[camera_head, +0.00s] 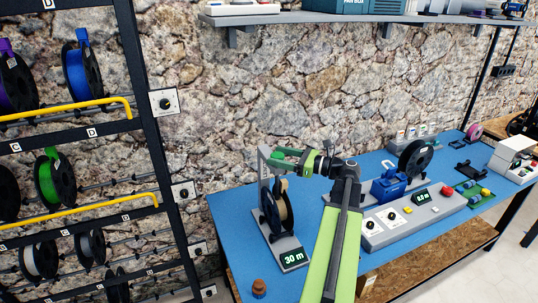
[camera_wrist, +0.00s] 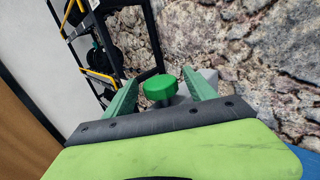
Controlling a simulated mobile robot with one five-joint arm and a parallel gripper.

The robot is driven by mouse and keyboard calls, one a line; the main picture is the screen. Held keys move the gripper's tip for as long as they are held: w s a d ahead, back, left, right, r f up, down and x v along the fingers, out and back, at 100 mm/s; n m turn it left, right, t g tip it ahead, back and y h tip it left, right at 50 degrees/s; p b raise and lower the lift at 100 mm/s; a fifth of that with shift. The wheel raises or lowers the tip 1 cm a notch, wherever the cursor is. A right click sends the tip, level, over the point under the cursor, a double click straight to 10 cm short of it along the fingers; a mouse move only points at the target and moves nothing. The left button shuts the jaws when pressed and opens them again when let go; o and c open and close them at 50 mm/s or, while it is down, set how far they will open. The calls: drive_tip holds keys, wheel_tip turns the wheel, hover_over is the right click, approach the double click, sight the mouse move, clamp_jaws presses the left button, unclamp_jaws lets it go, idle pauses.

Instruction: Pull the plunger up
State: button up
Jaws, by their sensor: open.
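The plunger shows in the wrist view as a round green knob (camera_wrist: 160,87) on a dark stem, above a grey surface. My gripper (camera_wrist: 160,76) is open, with one green finger on each side of the knob and a visible gap to each. In the head view my gripper (camera_head: 281,160) is at the top of the grey spool stand (camera_head: 264,168) on the blue table. There I cannot tell the knob from my green fingers. The stand holds a dark spool with tan filament (camera_head: 284,204) and has a display reading 30 m.
A grey console (camera_head: 415,220) with knobs, a blue device (camera_head: 388,187) and a black spool (camera_head: 415,157) stands right of my arm. A small brown knob-like object (camera_head: 259,288) is at the table's front left. A spool rack (camera_head: 130,90) stands left. The stone wall is behind.

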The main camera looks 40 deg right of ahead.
drive_tip(key=shift+x, duration=1.85)
drive_tip(key=shift+c, duration=0.5)
clamp_jaws()
